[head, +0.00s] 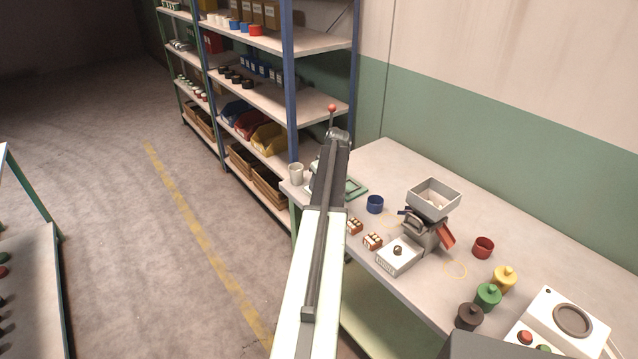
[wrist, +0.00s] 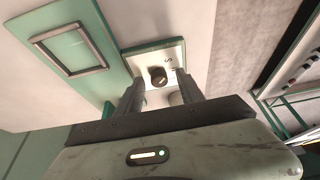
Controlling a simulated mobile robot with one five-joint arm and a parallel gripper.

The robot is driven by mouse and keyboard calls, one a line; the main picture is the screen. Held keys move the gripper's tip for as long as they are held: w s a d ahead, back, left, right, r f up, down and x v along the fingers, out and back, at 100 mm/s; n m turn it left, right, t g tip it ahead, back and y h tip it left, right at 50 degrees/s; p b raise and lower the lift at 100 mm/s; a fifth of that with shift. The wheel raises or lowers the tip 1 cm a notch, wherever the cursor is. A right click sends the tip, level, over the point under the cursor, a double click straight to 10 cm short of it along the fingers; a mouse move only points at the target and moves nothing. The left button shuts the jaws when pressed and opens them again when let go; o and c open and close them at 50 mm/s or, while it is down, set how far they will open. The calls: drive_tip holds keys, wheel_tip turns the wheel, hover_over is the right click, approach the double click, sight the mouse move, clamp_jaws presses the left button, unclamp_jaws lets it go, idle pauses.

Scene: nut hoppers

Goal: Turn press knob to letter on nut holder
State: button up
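In the wrist view the press knob (wrist: 158,76) is dark and round with a pale pointer mark, on a white panel (wrist: 172,53) set in a green base. A letter like an S shows beside it; other marks are hidden or too small. My gripper (wrist: 158,84) is open, its two fingers apart on either side of the knob, with no clear contact. In the head view my arm hides most of the press, leaving its red-balled lever (head: 332,108) and part of its green base (head: 354,188). Small wooden holders (head: 373,241) with pale pieces lie on the table; no letter is readable.
A hopper machine (head: 433,198) with a white knob box (head: 399,255) stands mid-table. A blue cup (head: 375,204), a red cup (head: 483,247) and coloured knobbed pieces (head: 488,297) stand nearby. A white cup (head: 296,173) is left of the press. Shelves (head: 270,95) rise behind.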

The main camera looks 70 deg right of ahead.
drive_tip(key=p+v, duration=0.7)
drive_tip(key=shift+r, duration=0.4)
drive_tip(key=shift+s+a, duration=0.1)
